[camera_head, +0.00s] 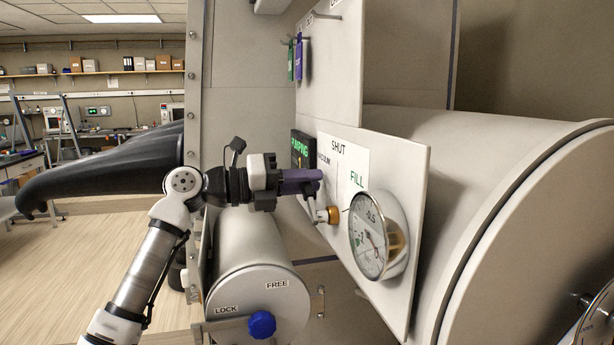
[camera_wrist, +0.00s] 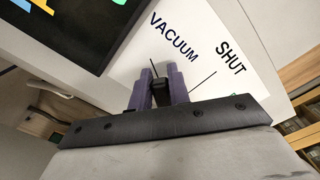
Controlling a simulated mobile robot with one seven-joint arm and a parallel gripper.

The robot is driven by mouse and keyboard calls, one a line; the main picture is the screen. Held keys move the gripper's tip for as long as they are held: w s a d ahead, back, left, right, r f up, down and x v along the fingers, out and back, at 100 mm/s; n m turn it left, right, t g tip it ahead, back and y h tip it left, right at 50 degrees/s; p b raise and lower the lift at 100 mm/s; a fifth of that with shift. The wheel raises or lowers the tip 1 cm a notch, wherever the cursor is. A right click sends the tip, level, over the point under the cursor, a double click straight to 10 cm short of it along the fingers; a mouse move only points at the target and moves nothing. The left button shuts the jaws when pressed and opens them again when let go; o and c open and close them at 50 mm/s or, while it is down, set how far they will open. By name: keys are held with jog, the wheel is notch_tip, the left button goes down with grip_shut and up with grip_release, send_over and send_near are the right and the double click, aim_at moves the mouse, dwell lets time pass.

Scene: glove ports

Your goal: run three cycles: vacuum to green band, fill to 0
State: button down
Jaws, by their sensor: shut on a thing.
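My gripper (camera_head: 316,181), with purple fingers, is shut on the dark handle of the valve lever (camera_head: 311,206). The handle shows between the fingers in the wrist view (camera_wrist: 161,87). The lever runs from its brass hub (camera_head: 333,214) up and left toward the VACUUM label (camera_wrist: 173,37). The SHUT label (camera_head: 340,147) and FILL label (camera_head: 357,180) lie further right on the white panel. A round gauge (camera_head: 368,237) sits right of the hub; its face shows -0.5 and a green mark, but the needle is too small to read surely. A dark display (camera_head: 303,150) reads PUMPING in green.
A small cylindrical chamber (camera_head: 247,251) with a blue knob (camera_head: 262,324) and LOCK and FREE labels lies below my gripper. A large cylinder (camera_head: 478,165) stands at right. A black glove (camera_head: 100,172) sticks out at left. Green and purple tags (camera_head: 298,58) hang above.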

jog(key=shift+w+a+f+n, duration=0.1)
jog(key=shift+w+f+n, duration=0.25)
jog(key=shift+n, duration=0.35)
jog(key=shift+s+f, duration=0.1)
jog(key=c, duration=1.3)
grip_release()
jog(key=b+v, duration=0.3)
jog(key=v, duration=1)
jog(key=shift+s+a, duration=0.15)
jog(key=shift+a, duration=0.2)
